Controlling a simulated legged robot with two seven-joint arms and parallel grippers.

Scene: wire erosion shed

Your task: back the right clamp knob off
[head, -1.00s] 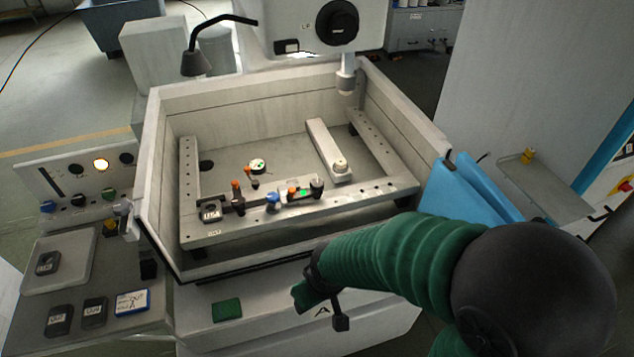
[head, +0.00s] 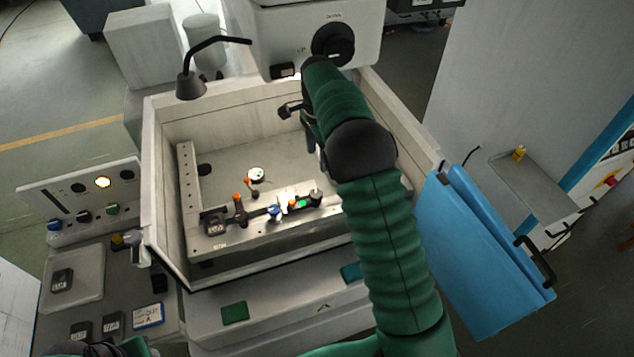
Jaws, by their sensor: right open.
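My right arm reaches over the tank from the lower right. Its gripper (head: 299,122) is open and empty above the back of the tank, apart from the parts on the front rail. I cannot tell which is the right clamp knob. The right-hand clamp bar is hidden behind my right arm. Part of my left arm (head: 110,348) shows at the bottom left edge; its jaws are unclear.
The tank's wall (head: 155,170) surrounds the rail (head: 215,243). The machine head (head: 300,35) overhangs the back. A bent lamp (head: 190,85) stands back left. Blue panels (head: 480,250) lie right, the control panel (head: 85,200) left.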

